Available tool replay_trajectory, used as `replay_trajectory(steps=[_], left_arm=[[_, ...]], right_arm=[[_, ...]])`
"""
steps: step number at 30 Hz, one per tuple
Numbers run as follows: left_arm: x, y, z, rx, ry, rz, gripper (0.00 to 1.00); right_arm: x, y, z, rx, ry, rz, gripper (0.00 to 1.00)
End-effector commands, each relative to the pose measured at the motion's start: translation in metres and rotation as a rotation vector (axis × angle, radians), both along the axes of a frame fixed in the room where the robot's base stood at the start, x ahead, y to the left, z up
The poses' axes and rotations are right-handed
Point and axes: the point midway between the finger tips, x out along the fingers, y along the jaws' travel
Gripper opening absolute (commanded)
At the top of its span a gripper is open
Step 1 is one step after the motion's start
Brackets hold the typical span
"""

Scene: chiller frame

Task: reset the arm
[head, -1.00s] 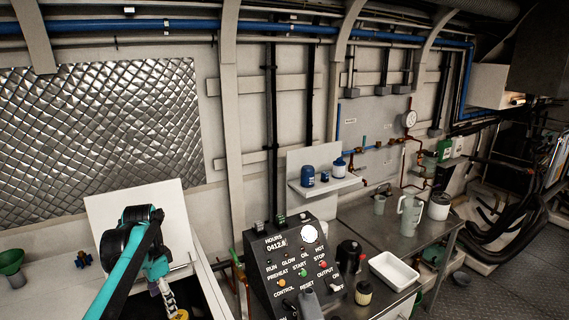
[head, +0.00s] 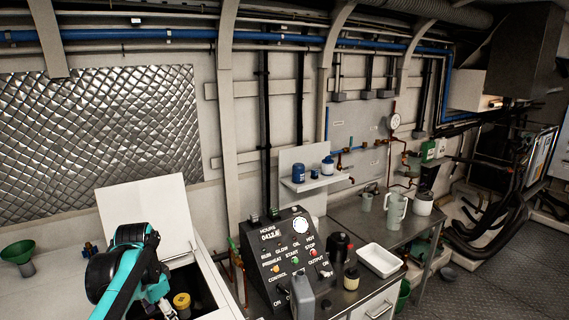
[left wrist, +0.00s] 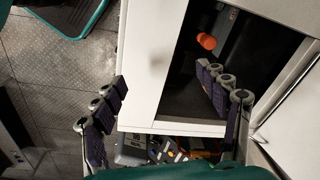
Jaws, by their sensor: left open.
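My left arm, teal and black, comes in at the lower left of the head view. Its gripper (head: 162,308) is low at the picture's bottom edge, over the dark opening of a white cabinet (head: 213,262), and is partly cut off. One finger overlaps the opening; the other is over the floor side of the white edge. My right gripper is in neither view.
A raised white lid (head: 150,220) stands behind the opening. A yellow-topped container (head: 182,300) sits inside it; an orange cylinder (left wrist: 207,41) shows there in the wrist view. A control panel (head: 288,255) stands to the right, with a white tray (head: 381,260) beyond. A green funnel (head: 18,252) is far left.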

Motion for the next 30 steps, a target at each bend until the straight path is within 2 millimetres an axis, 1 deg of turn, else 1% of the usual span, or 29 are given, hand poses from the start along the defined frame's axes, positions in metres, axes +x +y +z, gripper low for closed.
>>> replay_trajectory(steps=[1, 5, 8, 10, 14, 15, 18, 21, 25, 30], left_arm=[[-0.007, -0.007, -0.002, 0.001, -0.016, 0.015, 0.74], [-0.024, -0.025, -0.005, 0.001, -0.073, 0.074, 0.74], [-0.042, -0.041, -0.011, -0.006, -0.13, 0.134, 0.74], [-0.059, -0.055, -0.019, -0.016, -0.182, 0.187, 0.74], [-0.096, -0.083, -0.042, -0.061, -0.297, 0.302, 0.74], [-0.107, -0.09, -0.05, -0.079, -0.332, 0.337, 0.74], [-0.13, -0.105, -0.071, -0.13, -0.406, 0.416, 0.74], [-0.147, -0.115, -0.09, -0.177, -0.461, 0.476, 0.74], [-0.158, -0.122, -0.103, -0.217, -0.502, 0.523, 0.74], [-0.161, -0.124, -0.107, -0.23, -0.512, 0.537, 0.74]], right_arm=[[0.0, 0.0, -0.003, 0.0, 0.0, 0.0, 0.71], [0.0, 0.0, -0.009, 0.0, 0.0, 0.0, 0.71], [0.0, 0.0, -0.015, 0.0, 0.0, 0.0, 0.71], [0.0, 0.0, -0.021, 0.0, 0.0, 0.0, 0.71], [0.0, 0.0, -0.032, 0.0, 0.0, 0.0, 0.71], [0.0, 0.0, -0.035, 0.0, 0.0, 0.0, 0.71], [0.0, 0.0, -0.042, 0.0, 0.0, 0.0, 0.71], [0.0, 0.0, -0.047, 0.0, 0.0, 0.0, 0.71], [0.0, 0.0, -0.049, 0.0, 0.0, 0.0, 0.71], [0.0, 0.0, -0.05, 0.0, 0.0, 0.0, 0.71]])
